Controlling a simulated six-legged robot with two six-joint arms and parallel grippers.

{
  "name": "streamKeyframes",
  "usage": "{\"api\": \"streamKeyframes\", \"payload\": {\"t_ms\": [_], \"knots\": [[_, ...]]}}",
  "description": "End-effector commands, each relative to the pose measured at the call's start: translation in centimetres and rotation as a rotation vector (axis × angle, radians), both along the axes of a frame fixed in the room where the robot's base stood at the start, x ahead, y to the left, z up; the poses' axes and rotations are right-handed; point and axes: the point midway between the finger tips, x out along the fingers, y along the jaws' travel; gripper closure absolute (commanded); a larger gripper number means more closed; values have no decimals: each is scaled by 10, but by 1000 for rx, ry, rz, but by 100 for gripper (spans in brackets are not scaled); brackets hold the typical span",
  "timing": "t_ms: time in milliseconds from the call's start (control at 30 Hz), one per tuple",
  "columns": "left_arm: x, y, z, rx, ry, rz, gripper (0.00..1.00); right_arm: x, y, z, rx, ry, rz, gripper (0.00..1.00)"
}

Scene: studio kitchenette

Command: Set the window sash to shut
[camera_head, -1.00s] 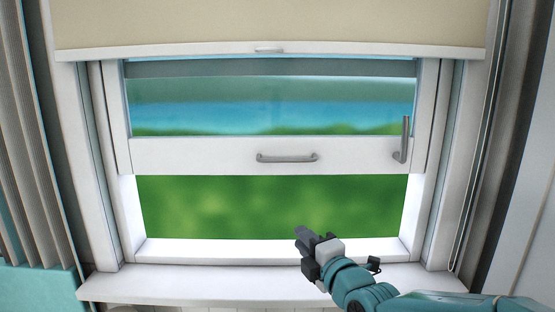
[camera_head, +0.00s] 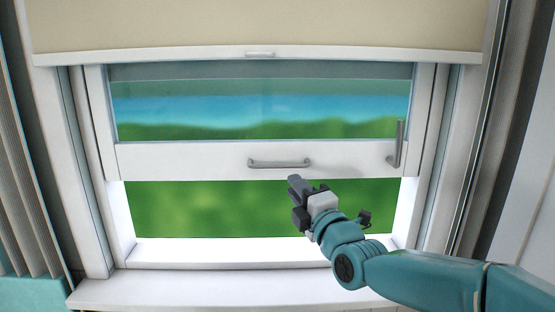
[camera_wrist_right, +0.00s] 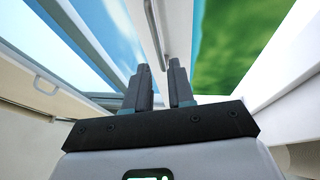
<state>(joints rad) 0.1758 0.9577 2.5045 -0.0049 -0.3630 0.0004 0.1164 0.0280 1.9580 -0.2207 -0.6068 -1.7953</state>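The white window sash (camera_head: 200,160) is raised, with an open gap of green outdoors between its bottom rail and the sill. A grey horizontal bar handle (camera_head: 279,164) is fixed to the middle of that rail. My right gripper (camera_head: 294,183) is in front of the gap, just below and slightly right of the handle, and appears apart from it. In the right wrist view, its two fingers (camera_wrist_right: 160,80) stand apart with nothing between them. The rail (camera_wrist_right: 180,30) and its handle (camera_wrist_right: 153,25) lie ahead of the fingertips. My left gripper is not in view.
A grey vertical lever (camera_head: 398,145) is at the sash's right end. A beige blind (camera_head: 260,25) with a small pull hangs above. The white sill (camera_head: 200,290) is clear where visible. A grey curtain (camera_head: 30,180) hangs at left.

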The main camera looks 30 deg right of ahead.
Motion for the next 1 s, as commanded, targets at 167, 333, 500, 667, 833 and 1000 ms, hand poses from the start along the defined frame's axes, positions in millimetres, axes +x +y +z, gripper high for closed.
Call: {"api": "streamKeyframes", "payload": {"t_ms": [167,333,500,667,833,1000], "knots": [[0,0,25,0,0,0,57,46,-2,12,1,2,1,77],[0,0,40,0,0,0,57,79,-5,16,1,1,0,77],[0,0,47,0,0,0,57,97,-6,18,0,0,1,77],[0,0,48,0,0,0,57,101,-6,17,0,-1,0,77],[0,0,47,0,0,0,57,101,-6,17,0,0,1,77],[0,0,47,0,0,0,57,101,-6,17,1,0,1,100]]}}
